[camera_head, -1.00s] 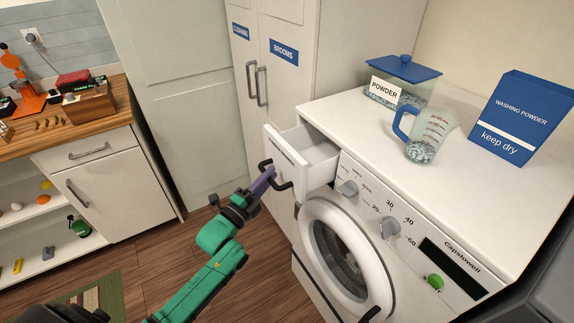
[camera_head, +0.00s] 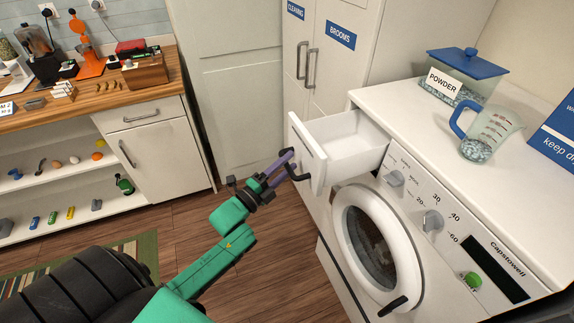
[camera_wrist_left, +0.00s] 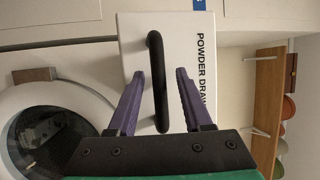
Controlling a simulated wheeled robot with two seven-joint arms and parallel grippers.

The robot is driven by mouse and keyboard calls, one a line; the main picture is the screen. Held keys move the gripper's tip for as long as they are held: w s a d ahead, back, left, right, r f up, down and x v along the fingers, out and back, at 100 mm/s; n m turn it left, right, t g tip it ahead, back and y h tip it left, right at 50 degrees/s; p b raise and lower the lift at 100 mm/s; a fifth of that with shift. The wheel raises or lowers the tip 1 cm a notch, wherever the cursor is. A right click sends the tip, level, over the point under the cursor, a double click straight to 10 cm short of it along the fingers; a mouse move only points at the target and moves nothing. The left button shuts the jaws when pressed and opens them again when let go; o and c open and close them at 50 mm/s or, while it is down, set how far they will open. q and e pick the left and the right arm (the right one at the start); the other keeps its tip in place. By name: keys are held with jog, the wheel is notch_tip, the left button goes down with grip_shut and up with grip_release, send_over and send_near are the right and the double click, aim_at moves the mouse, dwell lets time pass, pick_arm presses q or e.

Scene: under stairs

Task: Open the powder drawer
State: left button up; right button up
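The white powder drawer (camera_head: 348,139) sticks well out of the washing machine's top left corner, and its empty interior shows. Its front (camera_wrist_left: 184,45) carries the lettering "POWDER DRAW", cut off by a finger, and a black bar handle (camera_wrist_left: 157,80). The handle (camera_head: 293,168) also shows in the head view. My left gripper (camera_head: 289,159) is at the handle. In the left wrist view its purple fingers (camera_wrist_left: 160,75) stand apart, one on each side of the bar, with gaps visible. My right gripper is out of view.
The washing machine's round door (camera_head: 372,235) is below the drawer. A powder box (camera_head: 467,73) and a measuring jug (camera_head: 487,135) stand on top. Tall cupboards (camera_head: 335,67) stand behind the drawer. The wooden floor (camera_head: 270,265) is clear in front.

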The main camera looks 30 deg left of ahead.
pick_arm(q)
jog(key=shift+s+f, duration=0.2)
jog(key=shift+s, duration=0.15)
jog(key=b+v, duration=0.3)
jog(key=v, duration=1)
jog(key=shift+s+a, duration=0.2)
jog(key=shift+s, duration=0.2)
